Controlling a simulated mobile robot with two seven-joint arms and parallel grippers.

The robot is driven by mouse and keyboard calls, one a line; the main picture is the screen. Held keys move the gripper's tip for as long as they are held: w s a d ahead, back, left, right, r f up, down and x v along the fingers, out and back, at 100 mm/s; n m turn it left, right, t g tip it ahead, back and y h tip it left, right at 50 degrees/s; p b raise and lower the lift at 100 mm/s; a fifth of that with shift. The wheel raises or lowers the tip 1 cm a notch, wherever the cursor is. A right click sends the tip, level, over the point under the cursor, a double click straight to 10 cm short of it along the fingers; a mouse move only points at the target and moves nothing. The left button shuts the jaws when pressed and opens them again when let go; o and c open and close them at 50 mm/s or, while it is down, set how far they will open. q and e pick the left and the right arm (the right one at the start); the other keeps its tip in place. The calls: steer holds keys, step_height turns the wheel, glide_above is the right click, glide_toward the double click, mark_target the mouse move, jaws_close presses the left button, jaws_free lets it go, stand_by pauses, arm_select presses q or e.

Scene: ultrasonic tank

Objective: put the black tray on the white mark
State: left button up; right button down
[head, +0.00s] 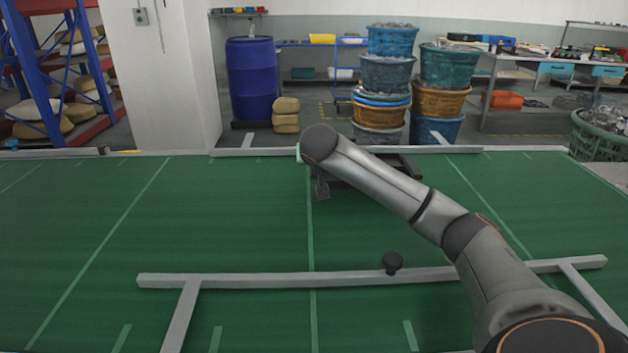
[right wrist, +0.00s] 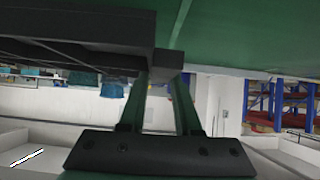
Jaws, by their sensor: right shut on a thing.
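The black tray (head: 408,165) is at the far side of the green table, partly hidden behind my right forearm in the head view. In the right wrist view the tray (right wrist: 75,28) fills the upper left as a dark slab with a small block at its edge. My right gripper (right wrist: 164,75) is shut on that block at the tray's edge. In the head view the arm's end mostly hides this gripper. I cannot tell whether the tray touches the table. I cannot make out a distinct white mark; several pale lines cross the green surface. My left gripper is not in view.
A grey rail (head: 240,281) with a black knob (head: 392,262) crosses the near part of the green table (head: 230,225). Another grey rail (head: 265,151) runs along the far edge. The left part of the table is clear. Stacked baskets (head: 387,75) and a blue barrel (head: 252,80) stand beyond.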

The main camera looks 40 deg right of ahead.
mark_target(314, 191)
steer(key=f, duration=0.2)
steer(key=a+f, duration=0.1)
steer(key=shift+s+f, duration=0.25)
steer(key=shift+s, duration=0.1)
steer(key=shift+f, duration=0.5)
steer(key=c, duration=0.6)
jaws_free()
steer(key=v, duration=1.2)
steer(key=shift+a, duration=0.15)
